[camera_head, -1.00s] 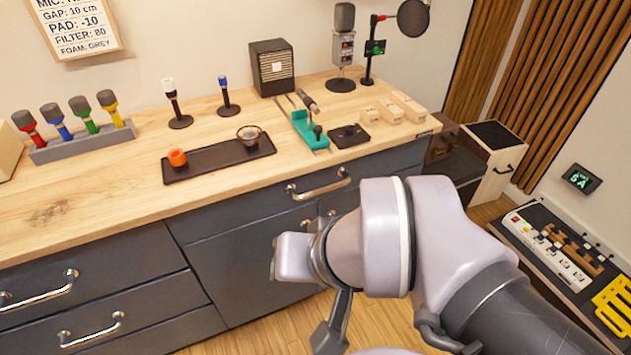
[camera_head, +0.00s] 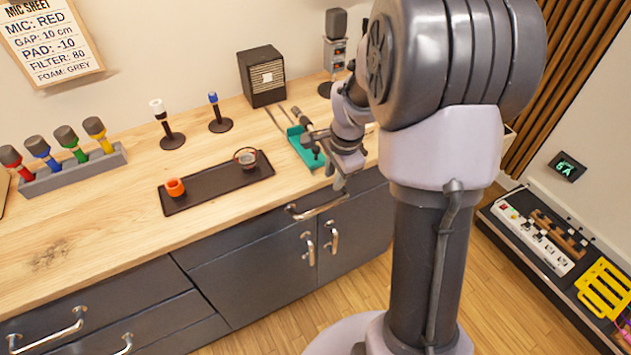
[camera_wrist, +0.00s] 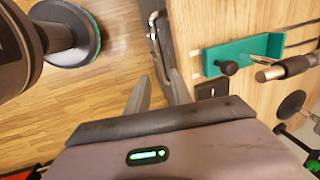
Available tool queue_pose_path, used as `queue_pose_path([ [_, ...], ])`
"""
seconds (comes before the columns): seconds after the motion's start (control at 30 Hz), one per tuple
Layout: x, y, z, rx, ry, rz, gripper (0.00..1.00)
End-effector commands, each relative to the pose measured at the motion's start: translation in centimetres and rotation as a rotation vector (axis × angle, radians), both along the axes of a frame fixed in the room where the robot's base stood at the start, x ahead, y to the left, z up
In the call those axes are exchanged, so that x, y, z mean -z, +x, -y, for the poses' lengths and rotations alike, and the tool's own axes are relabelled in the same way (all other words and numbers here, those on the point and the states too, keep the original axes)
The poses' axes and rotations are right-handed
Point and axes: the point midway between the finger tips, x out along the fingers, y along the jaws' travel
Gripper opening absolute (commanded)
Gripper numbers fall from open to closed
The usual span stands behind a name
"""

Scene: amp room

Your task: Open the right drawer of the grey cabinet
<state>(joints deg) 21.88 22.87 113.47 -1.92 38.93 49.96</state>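The grey cabinet (camera_head: 225,280) runs under the wooden worktop. Its right drawer (camera_head: 235,232) is a narrow front just below the worktop edge and looks shut. The drawer's silver bar handle (camera_head: 316,211) is in view below and left of my gripper (camera_head: 339,185). My gripper is at the worktop's front edge, near the handle's right end. In the wrist view, the two fingers (camera_wrist: 158,78) are apart with nothing between them. The handle (camera_wrist: 153,27) shows beyond the fingertips, apart from them. My arm hides the right part of the cabinet in the head view.
Two door handles (camera_head: 321,244) stick out below the drawer. The floor (camera_head: 300,318) in front is clear.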

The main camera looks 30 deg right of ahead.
Motion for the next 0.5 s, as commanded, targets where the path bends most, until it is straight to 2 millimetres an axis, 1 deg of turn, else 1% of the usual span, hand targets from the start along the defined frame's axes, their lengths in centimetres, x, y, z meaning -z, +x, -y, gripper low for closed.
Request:
queue_pose_path([
  [0.03,2.2,0.2,-0.1,0.000,0.002,-0.004,0.27],
  [0.2,6.9,1.2,-0.2,-0.002,0.001,-0.003,0.27],
  [0.3,9.3,1.7,-0.2,-0.002,0.001,-0.003,0.27],
  [0.4,11.2,2.1,-0.2,-0.003,0.001,-0.002,0.27],
  [0.5,12.6,2.4,-0.2,-0.002,0.002,-0.002,0.27],
])
